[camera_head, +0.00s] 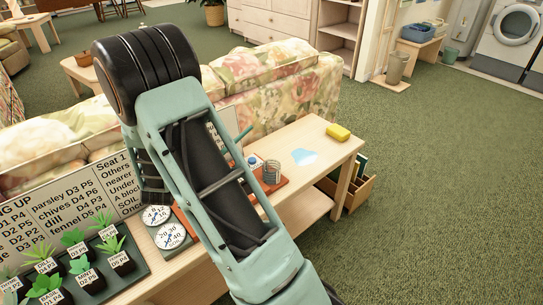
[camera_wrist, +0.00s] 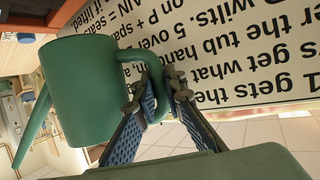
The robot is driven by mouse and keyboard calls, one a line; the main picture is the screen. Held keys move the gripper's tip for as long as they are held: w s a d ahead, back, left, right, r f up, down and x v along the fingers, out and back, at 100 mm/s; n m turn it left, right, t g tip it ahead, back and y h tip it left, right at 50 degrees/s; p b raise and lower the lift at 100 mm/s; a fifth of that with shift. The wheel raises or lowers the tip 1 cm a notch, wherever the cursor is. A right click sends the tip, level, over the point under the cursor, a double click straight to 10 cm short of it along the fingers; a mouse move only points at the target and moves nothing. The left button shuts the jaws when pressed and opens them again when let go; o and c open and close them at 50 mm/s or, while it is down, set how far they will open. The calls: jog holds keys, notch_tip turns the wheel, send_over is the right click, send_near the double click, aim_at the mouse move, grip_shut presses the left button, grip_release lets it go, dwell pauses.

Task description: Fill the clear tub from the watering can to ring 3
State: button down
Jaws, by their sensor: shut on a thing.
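The green watering can (camera_wrist: 82,90) fills the left of the wrist view, its spout pointing down-left in that picture. My gripper (camera_wrist: 160,90) is shut on the can's handle, beside the body. In the head view my own arm hides the gripper and most of the can; a thin green piece (camera_head: 243,133) right of the arm may be the spout. A small clear ringed vessel (camera_head: 271,172), which looks like the clear tub, stands on a reddish-brown base on the table, just right of my arm. Its water level is too small to read.
The wooden table (camera_head: 318,140) bears a yellow sponge (camera_head: 339,132), a light-blue patch (camera_head: 303,157), two dials (camera_head: 171,236) and a dark tray of labelled seedlings (camera_head: 122,285). A printed board (camera_head: 70,210) stands behind, before a floral sofa (camera_head: 265,85). Open carpet lies right.

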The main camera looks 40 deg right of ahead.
jog(key=shift+w+r, duration=0.1)
jog(key=shift+r, duration=0.25)
jog(key=shift+a+r+p, duration=0.1)
jog(key=shift+r+p, duration=1.45)
jog(key=shift+r, duration=0.95)
jog(key=shift+r, duration=0.1)
jog(key=shift+a+r, duration=0.1)
jog(key=shift+r, duration=0.3)
jog(key=s+a+r+n+t+y, duration=0.1)
jog(key=s+a+r+n+y, duration=0.15)
jog(key=r, duration=0.35)
jog(key=s+a+r+n+y, duration=0.2)
jog(key=s+r+n+y, duration=0.15)
jog(key=r, duration=0.25)
notch_tip(320, 180, up, 24)
jog(key=p, duration=2.4)
jog(key=shift+s+m+h, duration=0.15)
jog(key=shift+m+h, duration=0.15)
jog(key=shift+m, duration=0.1)
jog(key=shift+s+d, duration=0.1)
jog(key=shift+d, duration=0.15)
